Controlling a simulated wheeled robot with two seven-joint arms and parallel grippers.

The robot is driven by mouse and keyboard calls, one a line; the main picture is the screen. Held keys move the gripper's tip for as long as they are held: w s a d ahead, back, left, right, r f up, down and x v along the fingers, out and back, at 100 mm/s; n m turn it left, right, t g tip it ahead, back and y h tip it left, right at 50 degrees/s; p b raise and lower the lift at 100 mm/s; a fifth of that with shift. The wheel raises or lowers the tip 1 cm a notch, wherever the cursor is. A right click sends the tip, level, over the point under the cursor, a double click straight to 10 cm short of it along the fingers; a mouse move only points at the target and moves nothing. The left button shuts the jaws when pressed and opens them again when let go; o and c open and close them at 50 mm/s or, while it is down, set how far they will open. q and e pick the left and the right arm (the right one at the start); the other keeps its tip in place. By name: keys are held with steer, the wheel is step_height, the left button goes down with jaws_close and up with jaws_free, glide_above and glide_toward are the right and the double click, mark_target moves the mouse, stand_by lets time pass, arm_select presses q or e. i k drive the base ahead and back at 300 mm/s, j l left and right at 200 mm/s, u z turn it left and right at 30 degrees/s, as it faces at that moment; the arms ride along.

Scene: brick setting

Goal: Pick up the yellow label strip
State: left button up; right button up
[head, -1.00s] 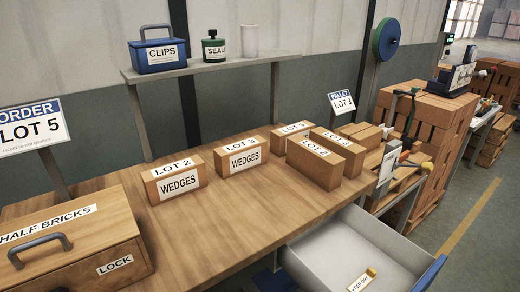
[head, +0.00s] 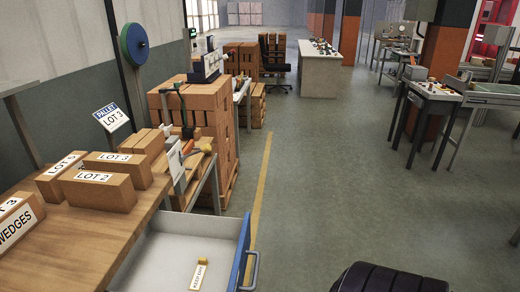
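A small white label strip (head: 198,276) with printed text and a yellow end lies in the open drawer (head: 165,255), near its front side. The text looks like "KEEP DRY". I see no all-yellow strip. The drawer has a pale inside and a blue front with a handle, and is pulled out from the wooden workbench. Neither of my grippers shows in the head view.
Brick blocks (head: 108,190) marked with lots stand on the workbench (head: 70,245). A small side bench with tools stands beyond, by stacked crates (head: 215,110). A black ribbed object (head: 390,280) is at the bottom edge. Open floor (head: 330,190) lies to the right.

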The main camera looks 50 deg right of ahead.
mark_target(197, 278)
steer(key=z, duration=1.5)
